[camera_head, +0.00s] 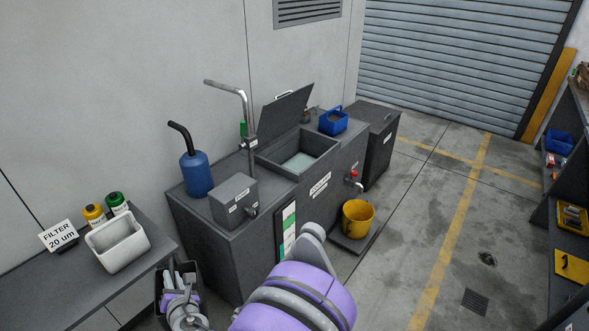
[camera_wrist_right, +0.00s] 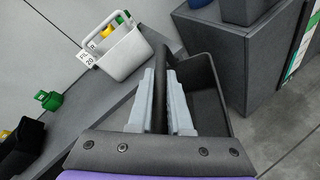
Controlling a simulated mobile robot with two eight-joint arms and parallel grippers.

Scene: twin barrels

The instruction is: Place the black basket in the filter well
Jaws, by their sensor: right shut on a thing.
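The black basket (camera_wrist_right: 210,85) hangs from my right gripper (camera_wrist_right: 163,98), whose pale fingers are shut on its dark handle (camera_wrist_right: 161,75). In the head view my right gripper (camera_head: 178,281) and part of the black basket (camera_head: 160,279) are low in the picture, between the left bench and the grey washing unit. The likely filter well is the square opening (camera_head: 270,160) in the unit's top, under a raised lid (camera_head: 285,115). It lies up and to the right of the gripper. Pale liquid or a pale floor shows inside. My left gripper is out of view.
A white basket (camera_head: 110,245) stands on the left bench near the "FILTER 20 um" sign (camera_head: 58,235) and yellow and green bottles. A blue canister (camera_head: 195,173), grey box (camera_head: 234,197), tall tap (camera_head: 246,115) and blue caddy (camera_head: 333,122) stand on the unit. A yellow bucket (camera_head: 357,220) is in front.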

